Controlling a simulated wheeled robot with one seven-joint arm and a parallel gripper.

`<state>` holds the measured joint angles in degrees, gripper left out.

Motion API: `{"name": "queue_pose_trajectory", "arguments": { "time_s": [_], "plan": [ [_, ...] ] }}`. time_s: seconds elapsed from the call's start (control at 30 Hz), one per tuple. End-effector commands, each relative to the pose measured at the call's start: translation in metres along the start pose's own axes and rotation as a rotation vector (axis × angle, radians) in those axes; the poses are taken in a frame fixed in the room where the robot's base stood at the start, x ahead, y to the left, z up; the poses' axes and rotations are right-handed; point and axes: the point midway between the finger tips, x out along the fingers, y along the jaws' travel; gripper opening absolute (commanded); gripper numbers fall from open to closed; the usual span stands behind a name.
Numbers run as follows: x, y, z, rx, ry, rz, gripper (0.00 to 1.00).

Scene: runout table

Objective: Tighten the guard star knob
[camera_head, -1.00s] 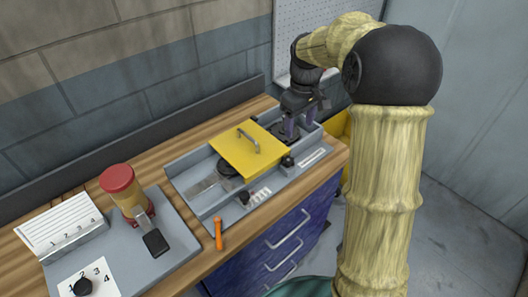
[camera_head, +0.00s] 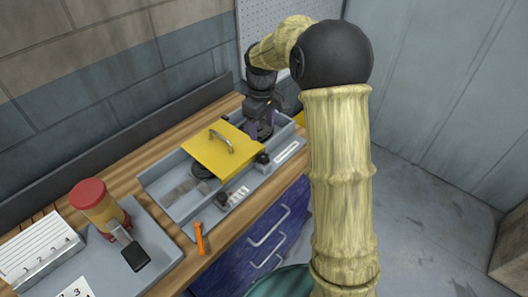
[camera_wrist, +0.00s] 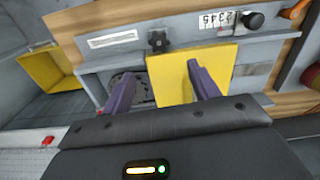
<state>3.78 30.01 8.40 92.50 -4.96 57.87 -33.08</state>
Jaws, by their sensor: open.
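The star knob (camera_wrist: 158,41) is black and lobed. It sits on the near rim of the grey tray by a corner of the yellow guard plate, and also shows in the head view (camera_head: 262,158). The yellow guard plate (camera_head: 208,152) has a metal handle and lies across the tray's middle. In the wrist view it (camera_wrist: 178,82) is partly behind a finger. My gripper (camera_wrist: 160,72) has two purple fingers, spread apart with nothing between them. In the head view my gripper (camera_head: 260,127) points down over the tray's right end, behind the knob and apart from it.
The grey tray (camera_head: 167,203) stands on a wooden bench. A black knob (camera_head: 222,199) with a number strip is on its near side. An orange-handled tool (camera_head: 199,238) lies in front. A red-capped bottle (camera_head: 98,205) stands left. A yellow bin (camera_wrist: 48,68) is beyond the bench end.

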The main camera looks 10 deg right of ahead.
Motion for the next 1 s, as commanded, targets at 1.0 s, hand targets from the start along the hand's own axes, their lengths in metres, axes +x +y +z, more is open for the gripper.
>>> {"name": "queue_pose_trajectory", "arguments": {
  "time_s": [1.0],
  "plan": [
    [0.120, 0.000, 0.000, 0.001, 0.000, 0.000, 0.60]
  ]
}}
